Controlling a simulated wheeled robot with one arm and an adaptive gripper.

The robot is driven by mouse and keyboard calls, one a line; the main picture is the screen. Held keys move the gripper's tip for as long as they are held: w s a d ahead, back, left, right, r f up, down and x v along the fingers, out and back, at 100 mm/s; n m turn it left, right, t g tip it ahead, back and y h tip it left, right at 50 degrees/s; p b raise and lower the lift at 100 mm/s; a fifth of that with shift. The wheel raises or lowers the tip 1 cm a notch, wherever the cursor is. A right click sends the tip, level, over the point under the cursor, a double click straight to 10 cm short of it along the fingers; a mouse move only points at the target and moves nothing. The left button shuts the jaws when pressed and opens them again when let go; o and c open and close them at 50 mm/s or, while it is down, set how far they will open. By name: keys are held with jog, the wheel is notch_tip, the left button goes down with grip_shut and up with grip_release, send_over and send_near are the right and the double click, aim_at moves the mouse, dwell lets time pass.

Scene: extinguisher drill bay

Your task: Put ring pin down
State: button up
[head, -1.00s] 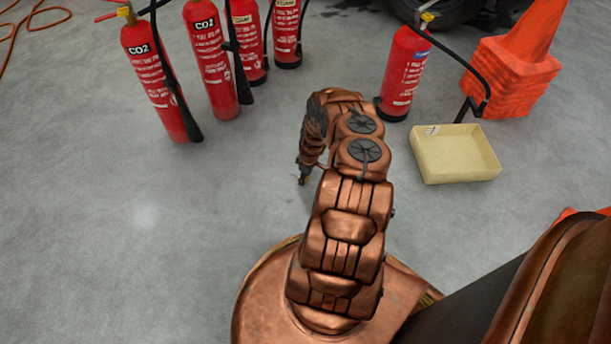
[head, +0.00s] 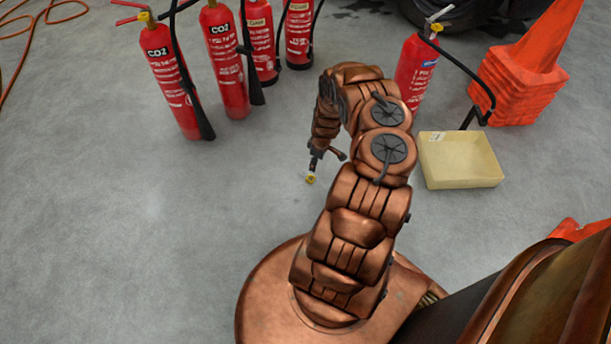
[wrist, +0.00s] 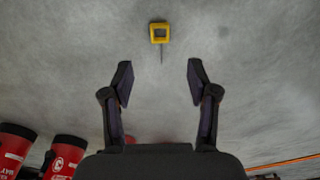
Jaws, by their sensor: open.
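The ring pin, a yellow square ring with a thin grey pin, shows in the head view (head: 311,180) just below my gripper (head: 328,158). It appears to lie on the grey concrete floor. In the wrist view the ring pin (wrist: 159,33) is ahead of my gripper (wrist: 159,78), centred between the fingers and beyond their tips, with its pin pointing back toward the gripper. The two dark fingers are spread wide, with nothing between them and no contact with the ring pin.
Several red extinguishers stand at the back left, such as a CO2 one (head: 173,82). Another extinguisher (head: 416,72) stands behind my arm. A cream tray (head: 462,183) and stacked orange cones (head: 520,85) are at the right. The floor left of my arm is clear.

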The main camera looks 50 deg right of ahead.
jog(key=s+a+r+m+g+h, duration=0.15)
jog(key=a+r, duration=0.25)
jog(key=r, duration=1)
jog(key=a+r+m+g, duration=0.15)
jog(key=a+r, duration=0.25)
jog(key=r, duration=1)
jog(key=s+a+r, duration=0.5)
jog(key=a+r, duration=0.9)
jog(key=s+a+r+g, duration=0.1)
jog(key=s+a+r, duration=0.3)
jog(key=s+a, duration=0.4)
jog(key=s+a+r+g+y, duration=0.1)
jog(key=s+a+r, duration=0.4)
jog(key=s+a, duration=0.4)
jog(key=s, duration=0.3)
jog(key=shift+s+r, duration=0.2)
jog(key=shift+s, duration=0.15)
